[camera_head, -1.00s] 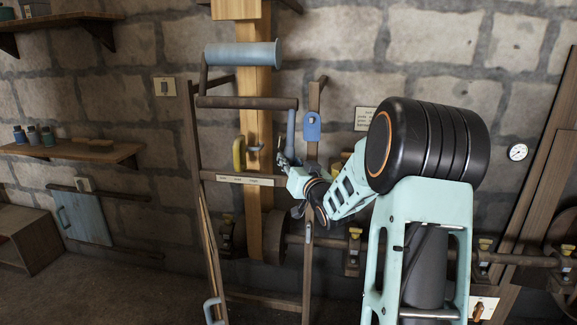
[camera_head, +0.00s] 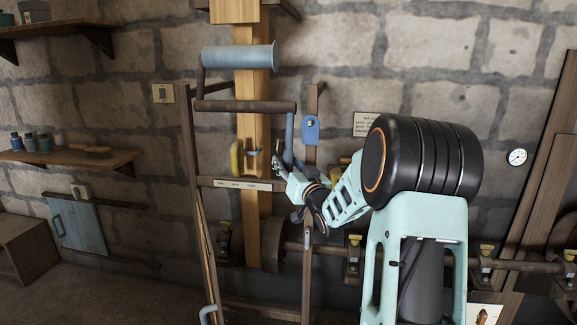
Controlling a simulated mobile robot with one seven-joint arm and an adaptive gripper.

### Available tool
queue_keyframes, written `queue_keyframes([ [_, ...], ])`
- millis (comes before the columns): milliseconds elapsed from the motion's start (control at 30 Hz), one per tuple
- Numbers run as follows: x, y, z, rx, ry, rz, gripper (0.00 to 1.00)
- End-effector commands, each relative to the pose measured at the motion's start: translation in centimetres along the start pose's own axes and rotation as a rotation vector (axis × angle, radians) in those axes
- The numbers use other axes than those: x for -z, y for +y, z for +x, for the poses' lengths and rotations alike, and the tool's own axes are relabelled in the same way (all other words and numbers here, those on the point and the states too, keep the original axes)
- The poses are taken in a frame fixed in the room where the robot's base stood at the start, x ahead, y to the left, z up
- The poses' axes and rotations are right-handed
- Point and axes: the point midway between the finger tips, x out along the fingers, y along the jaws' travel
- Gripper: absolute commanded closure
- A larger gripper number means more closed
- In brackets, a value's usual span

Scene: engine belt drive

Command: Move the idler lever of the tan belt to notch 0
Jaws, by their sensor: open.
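The tan belt (camera_head: 254,205) runs vertically down the middle of the frame. A blue-grey roller (camera_head: 238,56) sits across it near the top. Below, a dark crossbar (camera_head: 245,106) ends at the right in a hanging blue-grey handle (camera_head: 289,132), which looks like the idler lever's grip. My gripper (camera_head: 279,163) is open beside the handle's lower end. Whether the fingers touch or surround the handle cannot be told. A pale label strip (camera_head: 241,184) lies on the wooden crosspiece left of my gripper; its marks are too small to read, and I cannot make out notches.
A yellow curved part (camera_head: 235,160) and a blue plate (camera_head: 310,129) are close on either side. Wooden posts (camera_head: 195,150) frame the belt. A shaft with bearings (camera_head: 350,257) runs low behind my arm. Shelves stand far left.

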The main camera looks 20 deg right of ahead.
Motion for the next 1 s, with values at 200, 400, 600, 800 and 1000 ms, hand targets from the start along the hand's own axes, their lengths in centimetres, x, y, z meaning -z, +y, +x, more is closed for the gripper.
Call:
queue_keyframes([
  [200, 0.1, 0.0, -1.4, -0.001, 0.001, -0.001, 0.60],
  [400, 0.1, 0.0, -5.1, -0.002, 0.000, -0.001, 0.60],
  [600, 0.0, 0.0, -9.0, -0.002, -0.001, -0.001, 0.60],
  [800, 0.0, 0.0, -11.4, 0.000, 0.000, -0.001, 0.60],
  [1000, 0.0, 0.0, -12.1, 0.000, 0.000, 0.000, 0.60],
])
